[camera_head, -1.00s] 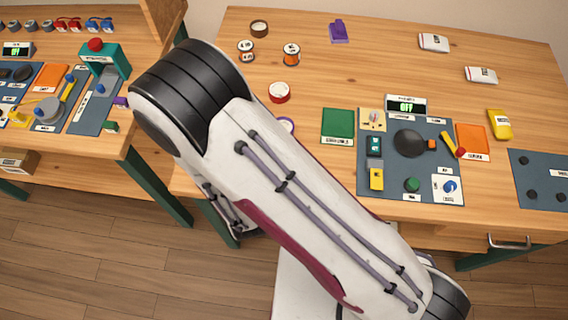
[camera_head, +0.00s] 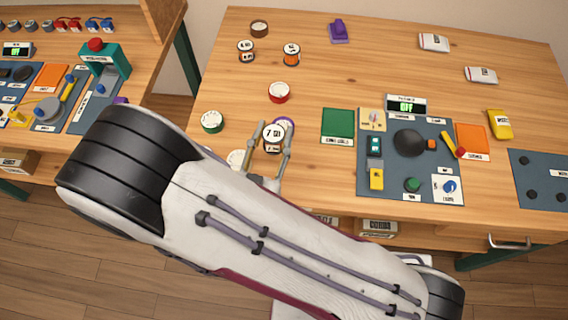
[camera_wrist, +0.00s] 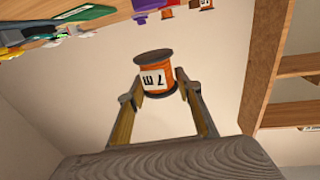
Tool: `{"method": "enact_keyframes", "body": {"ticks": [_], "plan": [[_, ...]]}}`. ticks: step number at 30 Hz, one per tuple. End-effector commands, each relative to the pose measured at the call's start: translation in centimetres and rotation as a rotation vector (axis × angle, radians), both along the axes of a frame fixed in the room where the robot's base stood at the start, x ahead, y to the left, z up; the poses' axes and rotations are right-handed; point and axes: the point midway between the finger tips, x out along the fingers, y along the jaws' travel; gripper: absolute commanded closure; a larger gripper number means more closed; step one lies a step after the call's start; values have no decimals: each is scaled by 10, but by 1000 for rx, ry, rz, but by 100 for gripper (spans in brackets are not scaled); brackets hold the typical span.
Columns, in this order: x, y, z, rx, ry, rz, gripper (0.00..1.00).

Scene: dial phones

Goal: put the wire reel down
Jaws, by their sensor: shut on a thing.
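My gripper (camera_head: 272,132) is shut on a wire reel (camera_head: 273,142), left of the green pad, its two fingers on either side of it. In the wrist view my gripper (camera_wrist: 156,92) has its fingertips on the sides of the reel (camera_wrist: 155,74), which is orange with dark end discs and a white label. There the reel shows against the bare wall, apart from the table surface. The height of the reel above the table is hard to tell. Two other orange reels stand at the back left, one (camera_head: 246,52) left of the other (camera_head: 291,55).
A purple-rimmed round thing (camera_head: 289,124) is partly hidden behind the held reel. A red tin (camera_head: 279,92) and a green tin (camera_head: 212,121) stand near it. The green pad (camera_head: 338,124) and control board (camera_head: 403,187) lie to the right. Bare wood is free between the back reels and red tin.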

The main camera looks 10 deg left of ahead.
Motion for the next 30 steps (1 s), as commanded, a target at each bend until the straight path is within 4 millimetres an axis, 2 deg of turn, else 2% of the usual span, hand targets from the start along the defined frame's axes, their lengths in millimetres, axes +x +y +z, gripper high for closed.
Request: {"method": "enact_keyframes", "body": {"ticks": [3, 9, 22, 30], "plan": [[-2, -14, 5, 2, -1, -52, 89], [-4, -23, 9, 0, -1, -89, 89], [-4, -23, 7, -1, -1, -87, 89], [-4, -23, -10, -3, -1, -87, 89]]}}
